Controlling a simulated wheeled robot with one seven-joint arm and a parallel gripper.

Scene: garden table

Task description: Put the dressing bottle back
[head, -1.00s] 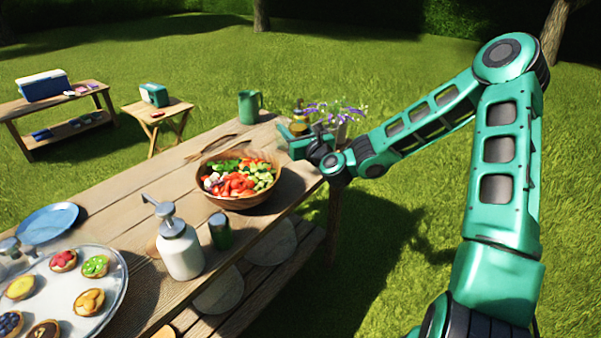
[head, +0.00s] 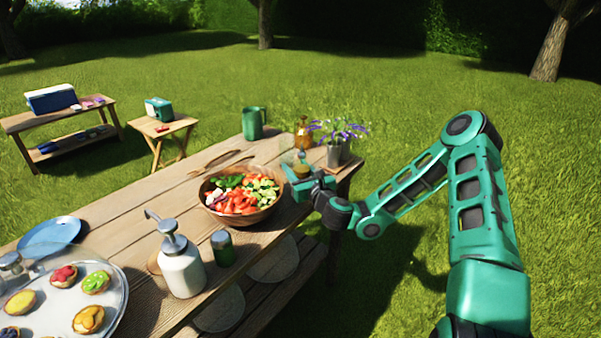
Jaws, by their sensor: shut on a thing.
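My gripper (head: 302,175) is shut on a small bottle, which I take to be the dressing bottle (head: 301,169).
An amber bottle (head: 303,136) and a pot of purple flowers (head: 337,153) stand behind my gripper. A white pump bottle (head: 183,272), dark green can (head: 222,248) and tart tray (head: 108,324) are nearer.

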